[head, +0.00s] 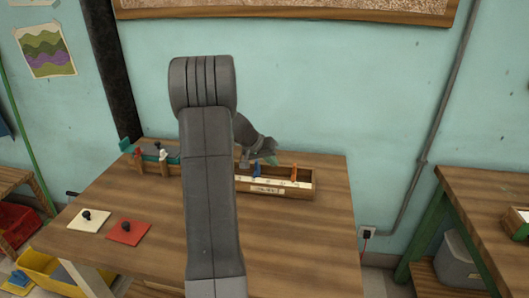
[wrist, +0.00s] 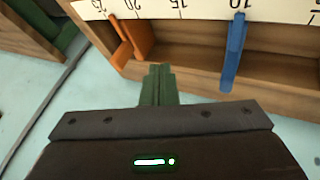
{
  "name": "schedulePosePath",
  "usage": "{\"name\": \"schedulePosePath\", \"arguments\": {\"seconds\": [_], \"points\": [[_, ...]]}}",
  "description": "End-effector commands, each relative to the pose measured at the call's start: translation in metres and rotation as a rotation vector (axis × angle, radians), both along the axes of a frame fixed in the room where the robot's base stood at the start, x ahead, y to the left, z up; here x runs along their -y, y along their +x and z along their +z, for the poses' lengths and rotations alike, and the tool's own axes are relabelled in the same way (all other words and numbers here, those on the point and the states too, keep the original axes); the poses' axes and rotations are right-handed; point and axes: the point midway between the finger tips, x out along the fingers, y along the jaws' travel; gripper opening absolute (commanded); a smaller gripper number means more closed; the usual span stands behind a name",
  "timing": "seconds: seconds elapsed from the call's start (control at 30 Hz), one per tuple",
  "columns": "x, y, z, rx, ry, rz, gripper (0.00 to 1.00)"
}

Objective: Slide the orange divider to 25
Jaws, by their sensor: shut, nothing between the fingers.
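The orange divider (head: 293,174) stands in a long wooden box (head: 298,193) on the table. In the wrist view the orange divider (wrist: 142,38) has its narrow pointer between the 20 and 25 marks of the white scale strip (wrist: 200,10). A blue divider (wrist: 235,50) has its pointer at about 10; it also shows in the head view (head: 256,169). My gripper (wrist: 158,70) is shut and empty, its green fingertips near the box edge, just beside the orange divider. I cannot tell whether they touch it. In the head view my arm partly hides the box's left end.
A second holder (head: 155,155) with small coloured parts stands left of my arm. A cream plate (head: 89,220) and a red plate (head: 128,232) with black knobs lie at the table's left. The table's front right is clear. A wall stands behind.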

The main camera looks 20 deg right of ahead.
Motion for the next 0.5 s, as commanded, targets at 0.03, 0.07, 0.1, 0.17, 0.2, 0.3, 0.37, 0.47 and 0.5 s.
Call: {"name": "schedulePosePath", "arguments": {"seconds": [0.03, 0.07, 0.1, 0.17, 0.2, 0.3, 0.37, 0.47, 0.5], "points": [[0.007, 0.001, -0.009, -0.003, 0.0, -0.001, 0.0], [0.01, 0.001, -0.013, -0.004, 0.0, -0.001, 0.0], [0.017, -0.002, -0.01, 0.0, 0.0, -0.002, 0.0], [0.026, -0.006, -0.009, 0.0, 0.0, -0.002, 0.0], [0.03, -0.009, -0.01, -0.001, 0.0, -0.002, 0.0], [0.039, -0.013, -0.01, 0.001, 0.0, -0.001, 0.0], [0.042, -0.014, -0.011, 0.0, 0.0, 0.0, 0.0], [0.044, -0.015, -0.011, 0.001, 0.0, 0.001, 0.0], [0.045, -0.016, -0.011, 0.001, 0.0, 0.001, 0.0]]}}
